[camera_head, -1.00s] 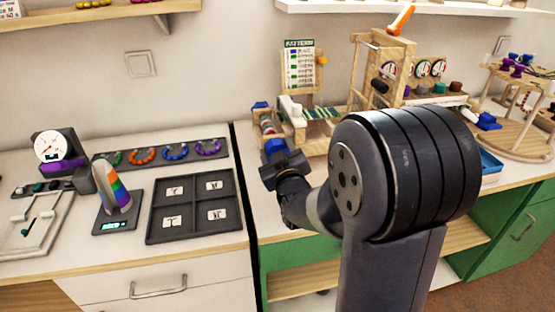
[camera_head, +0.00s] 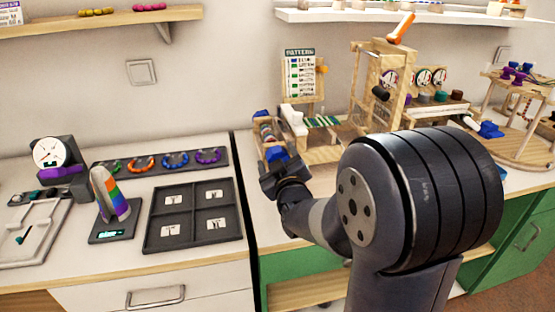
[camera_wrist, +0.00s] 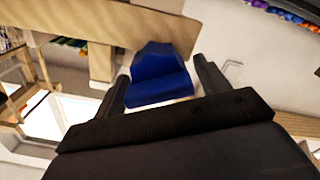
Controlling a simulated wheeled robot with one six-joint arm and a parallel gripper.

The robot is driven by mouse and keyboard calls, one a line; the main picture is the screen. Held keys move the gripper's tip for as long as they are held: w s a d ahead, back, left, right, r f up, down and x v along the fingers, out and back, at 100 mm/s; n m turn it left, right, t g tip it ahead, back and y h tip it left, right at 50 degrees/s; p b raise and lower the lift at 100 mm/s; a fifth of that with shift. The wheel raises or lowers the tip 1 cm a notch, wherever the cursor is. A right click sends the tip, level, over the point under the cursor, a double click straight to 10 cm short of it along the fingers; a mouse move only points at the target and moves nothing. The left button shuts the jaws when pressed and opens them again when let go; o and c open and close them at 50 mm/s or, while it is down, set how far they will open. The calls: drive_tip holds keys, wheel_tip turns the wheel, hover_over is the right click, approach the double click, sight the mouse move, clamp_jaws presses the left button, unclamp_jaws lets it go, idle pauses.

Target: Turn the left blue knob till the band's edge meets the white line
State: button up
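A blue knob (camera_head: 276,154) sticks out at the near end of a wooden bead frame (camera_head: 297,148) on the right counter. In the wrist view the blue knob (camera_wrist: 158,78) has a ridged shape and lies between the two dark fingers of my gripper (camera_wrist: 162,75). The fingers stand apart on either side of it, with a narrow gap at the right finger. In the head view my gripper (camera_head: 281,170) is right at the knob and partly covers it. A second blue part (camera_head: 261,114) shows further back. The band's edge and the white line cannot be made out.
A pattern card (camera_head: 300,72) and a wooden stand (camera_head: 383,80) rise behind the bead frame. On the left counter are a dark four-part tray (camera_head: 191,213), a striped cone (camera_head: 115,194) and a dial (camera_head: 50,152). A gap separates the two counters.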

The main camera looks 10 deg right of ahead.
drive_tip(key=shift+o, duration=0.4)
drive_tip(key=shift+s, duration=0.1)
drive_tip(key=s, duration=1)
drive_tip(key=shift+s, duration=0.35)
drive_tip(key=shift+w+r, duration=0.1)
